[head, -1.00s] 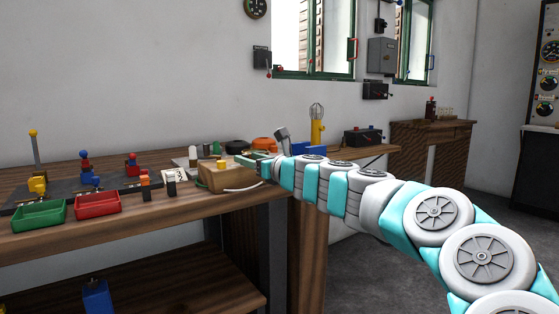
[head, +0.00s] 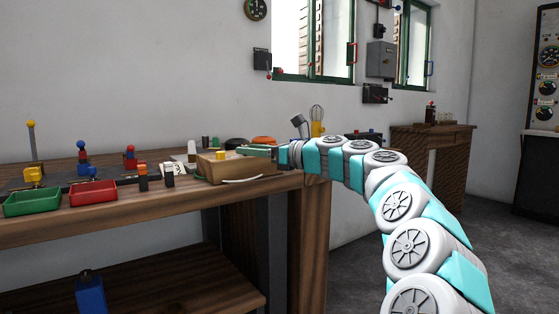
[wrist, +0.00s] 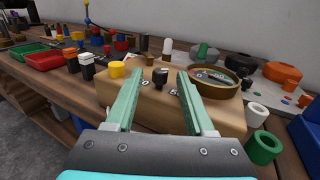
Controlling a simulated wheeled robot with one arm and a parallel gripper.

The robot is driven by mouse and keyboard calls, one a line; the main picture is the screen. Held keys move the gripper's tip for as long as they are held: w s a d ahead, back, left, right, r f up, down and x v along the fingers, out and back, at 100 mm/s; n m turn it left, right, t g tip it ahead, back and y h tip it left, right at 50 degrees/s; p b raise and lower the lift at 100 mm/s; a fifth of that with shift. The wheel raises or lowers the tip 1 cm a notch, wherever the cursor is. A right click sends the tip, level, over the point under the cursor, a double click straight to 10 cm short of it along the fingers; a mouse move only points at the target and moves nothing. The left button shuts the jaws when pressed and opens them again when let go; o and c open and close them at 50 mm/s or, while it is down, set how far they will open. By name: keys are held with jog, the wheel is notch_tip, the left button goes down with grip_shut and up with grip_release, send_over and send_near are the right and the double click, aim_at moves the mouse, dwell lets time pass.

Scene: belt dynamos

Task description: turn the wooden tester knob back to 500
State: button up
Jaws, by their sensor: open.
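The wooden tester (head: 226,168) is a light wooden box on the workbench, with a yellow part on top. In the wrist view its top (wrist: 127,88) carries a yellow knob (wrist: 117,69), a small black knob (wrist: 160,77) and a round brass-rimmed dial (wrist: 214,78). Markings near the black knob are too small to read. My gripper (wrist: 166,73) is open, with its green fingers over the box and the black knob between their tips as seen there. I cannot tell whether they touch it. In the head view my gripper (head: 259,150) is at the box's right end.
A green tray (head: 32,203) and a red tray (head: 93,193) stand left along the bench front. An orange pot (wrist: 283,75), a white ring (wrist: 257,115) and a green ring (wrist: 263,148) lie right of the box.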

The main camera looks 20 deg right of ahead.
jog(key=shift+n+g+y+b, duration=0.3)
jog(key=shift+y+b, duration=0.1)
jog(key=shift+b, duration=0.05)
jog(key=v, duration=0.7)
jog(key=shift+s+d+p, duration=0.25)
jog(key=shift+d+p, duration=0.05)
jog(key=shift+p, duration=0.1)
